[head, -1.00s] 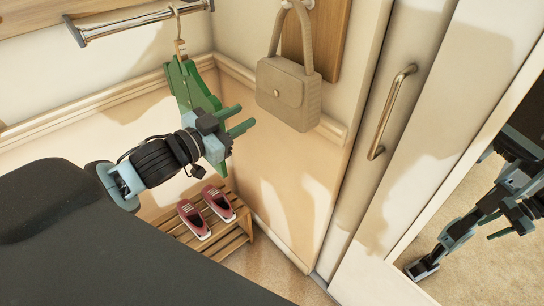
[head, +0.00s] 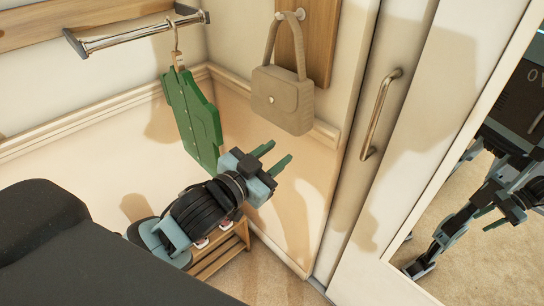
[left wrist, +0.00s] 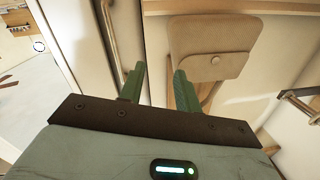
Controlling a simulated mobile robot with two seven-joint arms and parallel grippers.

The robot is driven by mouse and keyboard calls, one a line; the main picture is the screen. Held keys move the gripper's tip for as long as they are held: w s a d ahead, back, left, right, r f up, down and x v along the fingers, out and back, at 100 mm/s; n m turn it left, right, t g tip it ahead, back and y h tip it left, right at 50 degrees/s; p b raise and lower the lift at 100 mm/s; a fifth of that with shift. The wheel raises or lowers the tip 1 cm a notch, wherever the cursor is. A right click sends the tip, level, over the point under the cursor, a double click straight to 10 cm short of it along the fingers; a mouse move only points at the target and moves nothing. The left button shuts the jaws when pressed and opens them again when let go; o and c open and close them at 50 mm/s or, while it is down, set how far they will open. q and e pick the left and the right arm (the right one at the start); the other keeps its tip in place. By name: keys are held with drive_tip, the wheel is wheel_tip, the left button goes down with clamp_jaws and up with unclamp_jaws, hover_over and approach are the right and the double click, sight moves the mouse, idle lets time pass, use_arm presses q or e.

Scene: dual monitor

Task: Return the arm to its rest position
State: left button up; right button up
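My left gripper (head: 282,150) is open and empty, its two green fingers apart and pointing to the upper right. It is in the air right of the hanging green garment (head: 190,115) and below the beige handbag (head: 283,95). The garment hangs from a hook on the metal rail (head: 140,35); its lower edge comes close to the gripper in the picture, and I cannot tell whether they touch. In the left wrist view the open fingers (left wrist: 158,75) show with the handbag (left wrist: 208,55) behind them and nothing between them. My right gripper is not directly in view.
A wooden shoe rack (head: 222,255) stands low in the corner, with shoes mostly hidden behind my left arm. A sliding door with a metal handle (head: 380,113) is on the right. A mirror (head: 470,180) beside it reflects my own body. The floor (head: 275,285) is clear.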

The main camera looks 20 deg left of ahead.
use_arm(q)
drive_tip(key=s+f+n+g+y, duration=0.1)
drive_tip(key=s+f+n+g, duration=0.2)
drive_tip(key=f, duration=1)
drive_tip(key=s+a+f+n+g+y, duration=0.1)
drive_tip(key=s+f+g, duration=0.4)
drive_tip(key=s+f, duration=1.8)
drive_tip(key=shift+s+y, duration=0.5)
drive_tip(key=shift+s, duration=0.2)
drive_tip(key=shift+w, duration=0.1)
